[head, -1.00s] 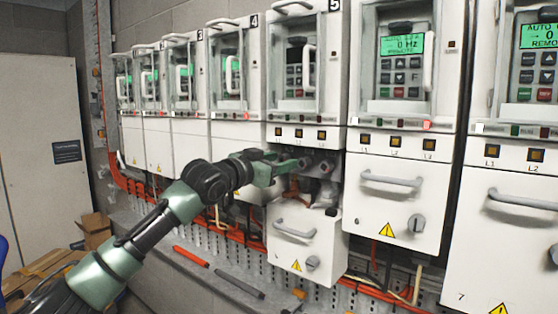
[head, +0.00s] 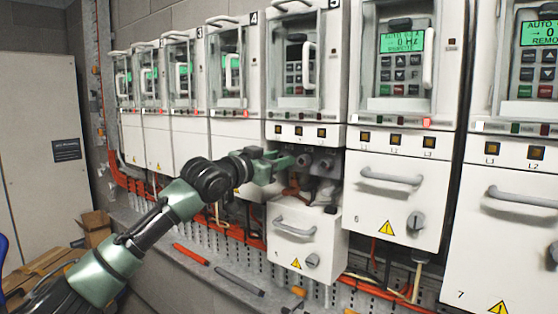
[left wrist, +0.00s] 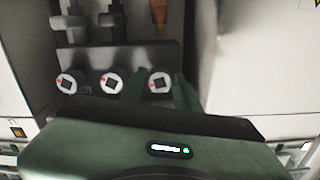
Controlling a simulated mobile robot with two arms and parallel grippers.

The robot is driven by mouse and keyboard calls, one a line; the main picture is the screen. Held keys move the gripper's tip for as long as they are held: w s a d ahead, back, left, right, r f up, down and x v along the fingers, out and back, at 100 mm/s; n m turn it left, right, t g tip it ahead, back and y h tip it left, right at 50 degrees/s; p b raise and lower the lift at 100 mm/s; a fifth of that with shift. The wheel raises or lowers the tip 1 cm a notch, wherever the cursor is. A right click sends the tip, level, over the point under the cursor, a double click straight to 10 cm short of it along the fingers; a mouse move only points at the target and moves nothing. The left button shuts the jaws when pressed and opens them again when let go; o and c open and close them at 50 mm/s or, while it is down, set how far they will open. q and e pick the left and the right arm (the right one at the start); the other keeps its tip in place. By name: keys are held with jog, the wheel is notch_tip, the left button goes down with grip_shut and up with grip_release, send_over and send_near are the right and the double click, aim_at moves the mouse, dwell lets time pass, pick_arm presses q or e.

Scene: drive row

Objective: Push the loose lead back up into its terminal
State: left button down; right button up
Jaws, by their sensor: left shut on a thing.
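The terminal block (left wrist: 92,58) sits in the opened bay under drive 5, whose display (head: 294,47) is dark. It has a row of three round screw heads. My left gripper (head: 292,160) is at the leftmost one in the head view. In the left wrist view, its green fingers (left wrist: 161,92) are shut on that screw head (left wrist: 160,82), one on each side. The loose lead (left wrist: 159,12), with an orange-brown end, is apart from the block, in line with the held screw. The other two leads (left wrist: 73,25) meet the block. My right gripper is not in view.
The lowered cover (head: 305,238) hangs below the bay. Closed cabinets stand on both sides, such as cabinet 6 (head: 392,195) with its handle. A red pen-like tool (head: 190,254) and a dark one (head: 240,281) lie on the ledge below.

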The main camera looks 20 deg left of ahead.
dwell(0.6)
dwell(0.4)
pick_arm(q)
jog(key=shift+n+p, duration=3.25)
jog(key=shift+n, duration=3.35)
jog(key=shift+f, duration=0.1)
jog(key=c, duration=1.1)
grip_release()
